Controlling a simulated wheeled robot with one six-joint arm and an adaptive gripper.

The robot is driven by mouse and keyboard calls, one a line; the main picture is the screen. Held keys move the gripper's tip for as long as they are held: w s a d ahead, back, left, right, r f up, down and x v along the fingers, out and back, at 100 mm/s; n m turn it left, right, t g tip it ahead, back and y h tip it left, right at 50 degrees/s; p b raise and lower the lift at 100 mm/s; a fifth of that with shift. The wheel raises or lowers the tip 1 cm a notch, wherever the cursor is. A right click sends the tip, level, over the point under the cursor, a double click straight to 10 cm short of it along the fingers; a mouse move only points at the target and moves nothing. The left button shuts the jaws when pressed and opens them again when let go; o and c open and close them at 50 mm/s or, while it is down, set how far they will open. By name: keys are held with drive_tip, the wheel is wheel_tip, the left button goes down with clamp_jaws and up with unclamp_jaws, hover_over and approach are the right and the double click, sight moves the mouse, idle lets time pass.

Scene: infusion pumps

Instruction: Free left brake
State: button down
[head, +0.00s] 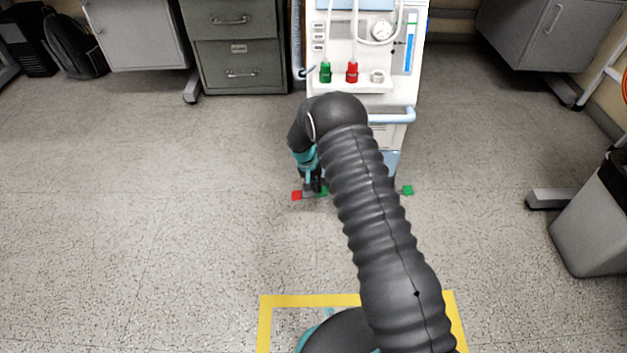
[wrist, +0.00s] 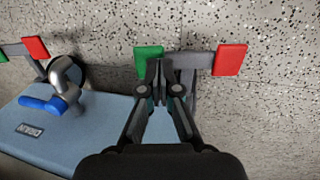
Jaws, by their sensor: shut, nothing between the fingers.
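The left brake is a grey bar with a green pad (head: 324,190) and a red pad (head: 296,196) at the foot of the pump machine (head: 345,40). In the wrist view its green pad (wrist: 148,59) is at the fingertips and its red pad (wrist: 230,59) lies to the right. My gripper (head: 315,186) is shut and empty, pointing down at the green end. In the wrist view my gripper (wrist: 160,72) overlaps the green pad's edge; I cannot tell whether it touches. The fingers hide part of the bar, and its tilt is unclear.
A second brake has a green pad (head: 408,190) and a red pad (wrist: 35,47). Cabinets (head: 240,65) stand behind, a bin (head: 590,230) at right. The floor in front is clear.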

sight(323, 192)
drive_tip(key=shift+d+f, duration=0.15)
drive_tip(key=shift+f, duration=0.45)
drive_tip(key=shift+d+f+b, duration=0.45)
drive_tip(key=shift+b, duration=0.7)
drive_tip(key=shift+d+f+b, duration=0.45)
drive_tip(key=shift+b, duration=0.55)
